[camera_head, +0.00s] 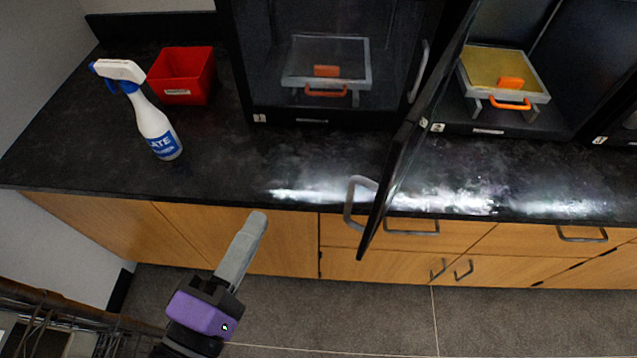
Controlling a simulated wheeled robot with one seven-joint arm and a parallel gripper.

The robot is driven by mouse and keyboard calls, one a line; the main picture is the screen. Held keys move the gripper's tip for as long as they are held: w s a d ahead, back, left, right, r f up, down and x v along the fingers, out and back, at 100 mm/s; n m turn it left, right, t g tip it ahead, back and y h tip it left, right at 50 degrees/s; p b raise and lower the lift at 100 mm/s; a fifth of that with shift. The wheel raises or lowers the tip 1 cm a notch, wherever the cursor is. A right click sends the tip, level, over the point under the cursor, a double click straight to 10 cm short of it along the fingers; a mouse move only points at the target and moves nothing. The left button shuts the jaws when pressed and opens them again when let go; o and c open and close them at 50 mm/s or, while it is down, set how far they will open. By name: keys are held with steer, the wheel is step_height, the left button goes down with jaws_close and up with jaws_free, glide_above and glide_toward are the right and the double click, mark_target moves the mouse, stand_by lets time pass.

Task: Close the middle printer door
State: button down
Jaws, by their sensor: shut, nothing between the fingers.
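The middle printer (545,128) is a black cabinet on the counter at the upper right. Its dark door (408,140) stands open, swung out past the counter's front edge and seen almost edge-on. A grey handle (350,205) is on the door's left face near its outer end. Inside the printer is a yellow build plate (484,68) with an orange handle. My gripper (258,218) is shut and empty, in front of the counter edge. In the picture it is left of the door handle and apart from it.
The left printer (285,112) has its door shut, with a grey handle (420,72). A spray bottle (150,118) and a red bin (182,78) stand on the black counter (70,140). Wooden drawers and cabinets (280,240) are below. The grey floor (390,310) in front is clear.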

steer(key=w+d+h+p, duration=0.1)
steer(key=w+d, duration=0.4)
steer(key=d, duration=0.3)
steer(key=shift+w+d+m+g+h, duration=0.25)
steer(key=shift+w+m+g+h, duration=0.05)
steer(key=shift+m, duration=0.1)
steer(key=shift+p, duration=0.3)
